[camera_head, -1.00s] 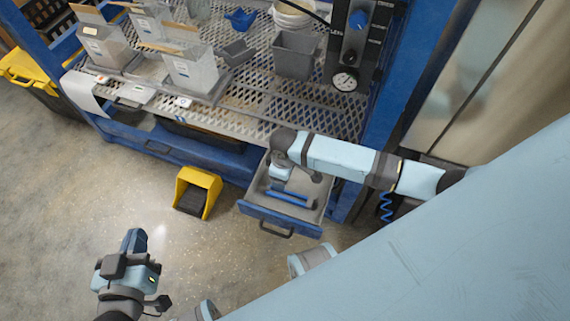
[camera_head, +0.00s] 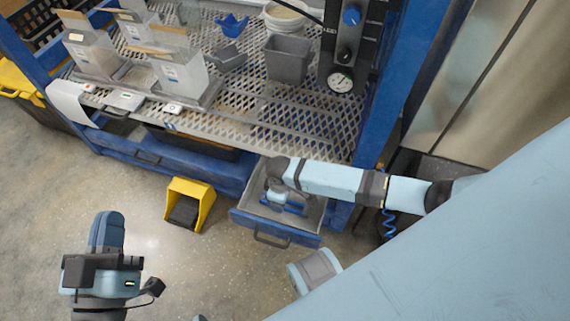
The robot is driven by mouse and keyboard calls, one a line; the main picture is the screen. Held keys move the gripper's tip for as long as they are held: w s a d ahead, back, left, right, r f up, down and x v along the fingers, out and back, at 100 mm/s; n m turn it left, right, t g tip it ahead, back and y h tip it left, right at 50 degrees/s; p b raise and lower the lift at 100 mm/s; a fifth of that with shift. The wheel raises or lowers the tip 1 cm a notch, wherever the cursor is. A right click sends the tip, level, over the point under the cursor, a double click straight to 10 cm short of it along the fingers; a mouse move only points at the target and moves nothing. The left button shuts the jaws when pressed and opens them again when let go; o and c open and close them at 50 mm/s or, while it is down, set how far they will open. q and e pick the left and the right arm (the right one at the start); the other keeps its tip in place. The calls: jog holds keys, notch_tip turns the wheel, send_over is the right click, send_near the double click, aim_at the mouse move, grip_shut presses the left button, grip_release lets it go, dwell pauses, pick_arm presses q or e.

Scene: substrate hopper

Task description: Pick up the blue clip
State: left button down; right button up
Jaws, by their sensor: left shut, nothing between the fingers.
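An open drawer (camera_head: 306,237) sticks out under the bench front. Long blue pieces (camera_head: 295,209) lie in it, and the blue clip may be one of them; they are too small and too covered to tell apart. My right arm comes in from the right, and its gripper (camera_head: 274,203) points down into the drawer, close to the blue pieces. The wrist hides its fingers, so I cannot tell whether they touch or hold anything. My left gripper (camera_head: 106,232) is at the lower left over bare floor, shut and empty, far from the drawer.
A yellow foot pedal (camera_head: 202,190) stands on the floor left of the drawer. The mesh bench (camera_head: 300,120) above holds a grey bin (camera_head: 289,59), a blue scoop-like piece (camera_head: 232,24) and boxes. A gauge (camera_head: 341,80) hangs at the right post.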

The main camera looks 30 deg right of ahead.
notch_tip(320, 180, down, 3)
jog(key=shift+s+b, duration=0.15)
jog(key=shift+b, duration=0.25)
jog(key=shift+c, duration=0.3)
jog(key=c, duration=1)
jog(key=shift+o, duration=0.2)
jog(key=shift+r, duration=0.1)
